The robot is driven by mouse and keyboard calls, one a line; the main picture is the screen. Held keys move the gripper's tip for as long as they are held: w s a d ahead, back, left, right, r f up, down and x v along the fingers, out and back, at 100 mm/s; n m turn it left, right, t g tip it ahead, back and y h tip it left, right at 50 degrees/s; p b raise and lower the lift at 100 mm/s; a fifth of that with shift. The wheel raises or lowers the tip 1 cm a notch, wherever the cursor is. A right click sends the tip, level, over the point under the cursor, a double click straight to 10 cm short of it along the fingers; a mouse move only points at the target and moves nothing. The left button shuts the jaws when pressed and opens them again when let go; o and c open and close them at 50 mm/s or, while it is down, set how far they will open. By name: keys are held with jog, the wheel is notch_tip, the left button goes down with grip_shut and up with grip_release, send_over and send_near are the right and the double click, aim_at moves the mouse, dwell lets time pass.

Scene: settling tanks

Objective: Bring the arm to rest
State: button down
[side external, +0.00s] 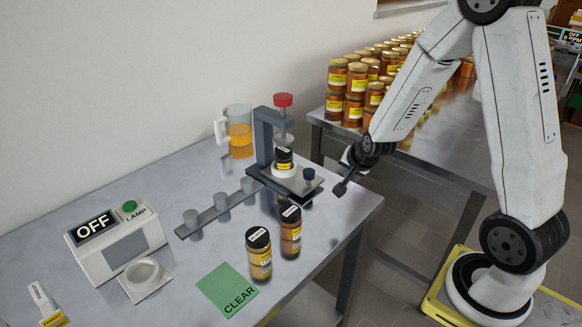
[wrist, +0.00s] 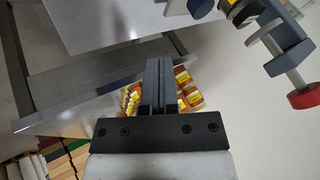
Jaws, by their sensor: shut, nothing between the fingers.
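My gripper (side external: 341,188) is shut and empty. In the side view it hangs in the air beside the right edge of the steel table (side external: 345,212), just right of the grey press stand (side external: 262,140). Its closed fingers also show in the wrist view (wrist: 159,66), pressed together with nothing between them. My arm reaches down to it from the upper right. A small dark-lidded jar (side external: 284,158) sits in the press under the red knob (side external: 283,100).
Several honey jars (side external: 356,84) crowd the back table.

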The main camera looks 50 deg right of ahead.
jog(key=s+a+r+n+g+y, duration=0.3)
jog(key=s+a+n, duration=0.7)
jog(key=a+n, duration=0.4)
jog(key=shift+s+a+r+g, duration=0.15)
jog(key=shift+s+a+g, duration=0.15)
jog(key=shift+a+g, duration=0.4)
